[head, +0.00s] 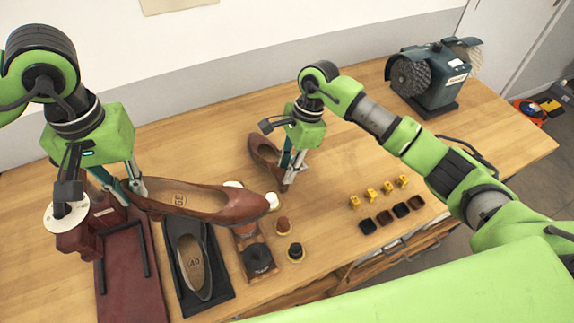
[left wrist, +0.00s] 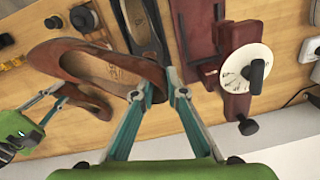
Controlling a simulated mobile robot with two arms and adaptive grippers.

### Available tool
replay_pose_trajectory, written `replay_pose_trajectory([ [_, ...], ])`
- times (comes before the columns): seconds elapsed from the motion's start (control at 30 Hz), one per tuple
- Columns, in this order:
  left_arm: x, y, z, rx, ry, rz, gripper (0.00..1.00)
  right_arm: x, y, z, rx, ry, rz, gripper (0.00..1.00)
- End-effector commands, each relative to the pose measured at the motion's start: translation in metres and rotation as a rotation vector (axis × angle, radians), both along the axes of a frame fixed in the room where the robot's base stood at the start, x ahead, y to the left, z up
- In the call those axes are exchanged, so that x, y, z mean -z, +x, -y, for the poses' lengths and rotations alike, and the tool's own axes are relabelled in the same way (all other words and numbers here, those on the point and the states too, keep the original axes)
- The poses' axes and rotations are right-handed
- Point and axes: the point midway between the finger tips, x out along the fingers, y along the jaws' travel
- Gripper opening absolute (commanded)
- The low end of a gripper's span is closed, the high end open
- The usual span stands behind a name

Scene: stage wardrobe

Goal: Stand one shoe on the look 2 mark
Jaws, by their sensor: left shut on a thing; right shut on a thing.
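My left gripper (head: 126,190) is shut on the back end of a brown shoe (head: 222,204) with a pale insole reading 39. It holds this shoe above the bench, toe to the right; the shoe also shows in the left wrist view (left wrist: 65,62). My right gripper (head: 287,180) is shut on a second brown shoe (head: 264,152), farther back and partly hidden by the fingers. A dark shoe (head: 187,256) with insole 40 lies on a black mat (head: 219,292). I cannot make out a mark labelled look 2.
A dark red device with a white dial (head: 66,216) stands at left. Polish pots (head: 295,251) and a wooden holder with a brush (head: 257,258) are near the held shoe. Several yellow blocks (head: 371,194) and dark blocks (head: 385,217) lie right. A buffing machine (head: 436,82) stands at the back.

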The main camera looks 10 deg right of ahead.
Motion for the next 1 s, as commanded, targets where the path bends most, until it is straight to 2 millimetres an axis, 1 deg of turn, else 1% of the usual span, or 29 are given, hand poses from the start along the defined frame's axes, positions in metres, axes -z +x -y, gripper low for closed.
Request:
replay_pose_trajectory([
  [0.17,0.004,0.0,0.0,0.0,-0.001,0.001,0.0,0.003,0.0,0.0,-0.001,0.001,0.001,0.0],
  [0.2,0.003,0.0,0.0,0.0,-0.001,0.001,0.0,0.002,0.0,0.0,0.0,0.0,0.0,0.28],
  [0.23,0.002,0.0,0.0,0.0,-0.001,0.001,0.0,0.002,0.0,0.0,0.0,0.0,-0.001,0.36],
  [0.27,0.002,0.0,0.0,0.0,-0.001,0.001,0.0,0.002,0.0,0.0,0.0,0.0,-0.001,0.39],
  [0.57,0.002,0.0,0.0,0.0,-0.001,0.001,0.0,0.001,0.0,0.0,0.001,0.0,-0.001,0.39],
  [0.67,-0.002,0.0,0.0,0.0,-0.001,0.001,0.0,-0.002,0.0,0.0,0.001,0.0,-0.001,0.39],
  [0.7,0.003,0.0,0.0,0.0,-0.001,0.0,0.0,-0.003,0.001,0.001,0.001,0.0,0.002,0.39],
  [0.77,0.008,0.0,0.0,0.0,-0.001,0.001,0.0,-0.01,0.003,0.004,0.001,0.001,0.004,0.39],
  [0.83,0.015,0.0,0.0,0.0,-0.001,0.0,0.0,-0.021,0.004,0.008,0.001,0.0,0.005,0.39],
  [1.0,0.031,0.0,0.0,0.0,-0.001,0.001,0.0,-0.057,0.009,0.019,0.002,0.0,0.007,0.39],
])
